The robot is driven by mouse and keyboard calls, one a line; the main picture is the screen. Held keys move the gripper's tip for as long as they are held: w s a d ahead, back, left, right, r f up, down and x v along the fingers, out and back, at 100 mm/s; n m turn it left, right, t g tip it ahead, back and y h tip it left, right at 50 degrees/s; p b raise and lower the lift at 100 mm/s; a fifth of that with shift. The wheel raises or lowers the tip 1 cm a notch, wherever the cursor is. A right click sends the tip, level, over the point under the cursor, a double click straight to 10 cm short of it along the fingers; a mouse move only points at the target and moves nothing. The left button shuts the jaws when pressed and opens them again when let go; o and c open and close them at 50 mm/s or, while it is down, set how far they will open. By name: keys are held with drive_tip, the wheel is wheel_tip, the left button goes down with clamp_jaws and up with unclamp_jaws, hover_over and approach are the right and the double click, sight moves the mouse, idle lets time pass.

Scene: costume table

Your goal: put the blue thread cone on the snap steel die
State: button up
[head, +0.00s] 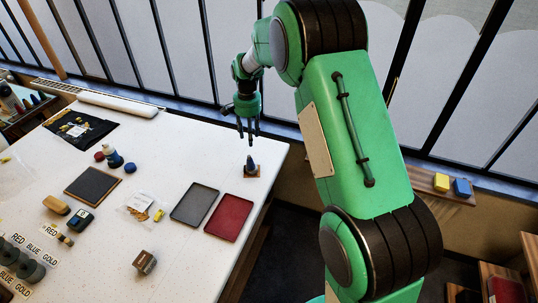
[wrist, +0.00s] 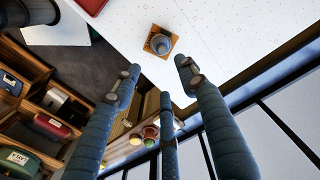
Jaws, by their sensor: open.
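The blue thread cone (head: 251,162) stands upright near the table's right end. It rests on a small orange-brown square (head: 258,173), which looks like the snap steel die, though its details are too small to be sure. In the wrist view the cone (wrist: 160,43) is seen from above, greyish, inside the outline of the square (wrist: 153,32). My gripper (head: 248,137) is above the cone, fingers pointing down, open and empty. In the wrist view its spread fingers (wrist: 159,78) are apart from the cone, with a gap between.
A grey tray (head: 194,204) and a red tray (head: 229,217) lie left of the cone. A dark square mat (head: 93,187), small bottles and labelled spools are farther left. The window wall stands close behind the table. The table's right edge is near the cone.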

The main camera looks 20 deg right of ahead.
drive_tip(key=s+a+r+n+t, duration=0.1)
drive_tip(key=s+a+r+n, duration=0.1)
drive_tip(key=s+r, duration=0.85)
drive_tip(key=s+a+r+n+t, duration=0.2)
drive_tip(key=s+r, duration=0.8)
drive_tip(key=r, duration=0.2)
drive_tip(key=s+a+r+n+t, duration=0.1)
drive_tip(key=s+n, duration=0.1)
drive_tip(key=s, duration=1)
drive_tip(key=s+a+r+n+t, duration=0.1)
drive_tip(key=s+n, duration=0.1)
drive_tip(key=s, duration=1.1)
drive_tip(key=shift+a+r+n+t, duration=0.3)
drive_tip(key=shift+a+n, duration=0.1)
drive_tip(key=shift+s, duration=0.1)
wheel_tip(320, 180, down, 9)
drive_tip(key=b, duration=0.9)
